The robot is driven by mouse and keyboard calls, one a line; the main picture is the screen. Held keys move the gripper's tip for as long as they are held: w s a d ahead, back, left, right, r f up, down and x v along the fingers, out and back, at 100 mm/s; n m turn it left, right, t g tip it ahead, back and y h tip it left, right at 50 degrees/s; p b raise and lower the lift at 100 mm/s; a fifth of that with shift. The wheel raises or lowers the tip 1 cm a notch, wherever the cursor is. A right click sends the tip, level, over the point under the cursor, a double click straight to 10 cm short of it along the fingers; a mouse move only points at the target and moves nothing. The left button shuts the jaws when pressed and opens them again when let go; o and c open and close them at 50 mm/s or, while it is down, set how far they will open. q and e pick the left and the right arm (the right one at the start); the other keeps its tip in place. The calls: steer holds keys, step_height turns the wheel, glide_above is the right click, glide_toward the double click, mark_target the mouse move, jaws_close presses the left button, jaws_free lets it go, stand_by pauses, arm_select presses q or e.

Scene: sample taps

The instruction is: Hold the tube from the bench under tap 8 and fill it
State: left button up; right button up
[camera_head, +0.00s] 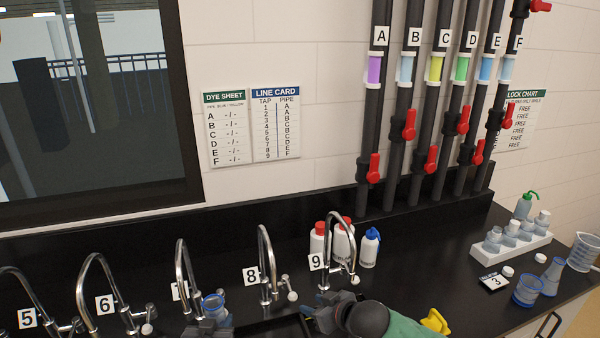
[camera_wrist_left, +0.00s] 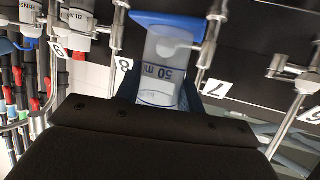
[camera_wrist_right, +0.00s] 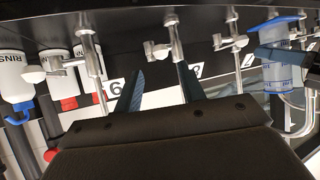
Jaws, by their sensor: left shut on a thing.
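The tube (camera_head: 213,303), a clear blue-rimmed vessel marked 50 ml, is in my left gripper (camera_head: 210,325), whose fingers close on both sides of it. It also shows in the left wrist view (camera_wrist_left: 165,60). It is beside tap 7 (camera_head: 183,255), between that and tap 8 (camera_head: 265,255); I cannot tell whether it is under an outlet. Its fill is unclear. My right gripper (camera_wrist_right: 158,92) has its fingers apart and empty, near the taps 8 and 9. In the head view, it is low at tap 9 (camera_head: 340,225).
Taps 5 (camera_head: 15,275) and 6 (camera_head: 90,265) stand left. Rinse bottles (camera_head: 340,245) stand behind tap 9. Pipes A to F with red valve handles (camera_head: 374,168) rise behind. A white rack (camera_head: 510,242) of bottles and a blue-rimmed beaker (camera_head: 527,291) are at right. A line card (camera_head: 276,125) hangs on the wall.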

mark_target(296, 297)
arm_select(q)
steer(key=shift+w+a+f, duration=0.1)
steer(key=shift+w+a, duration=0.15)
steer(key=shift+w, duration=0.1)
steer(key=shift+s+f+b, duration=0.1)
steer(key=shift+f+b, duration=0.5)
steer(key=shift+b, duration=0.15)
steer(key=shift+f+b, duration=0.85)
steer(key=shift+f, duration=0.05)
arm_select(e)
steer(key=x, duration=0.7)
steer(key=shift+w+a, duration=0.25)
steer(key=shift+w, duration=0.05)
arm_select(q)
steer(key=shift+f, duration=0.15)
arm_select(e)
steer(key=shift+x, duration=1.15)
arm_select(q)
step_height(296, 297, up, 3)
steer(key=shift+f+p, duration=0.1)
steer(key=shift+p, duration=1.1)
arm_select(e)
steer(key=v, duration=0.4)
steer(key=shift+a+r, duration=0.1)
arm_select(q)
steer(key=shift+r+p, duration=1.15)
arm_select(e)
steer(key=v, duration=0.4)
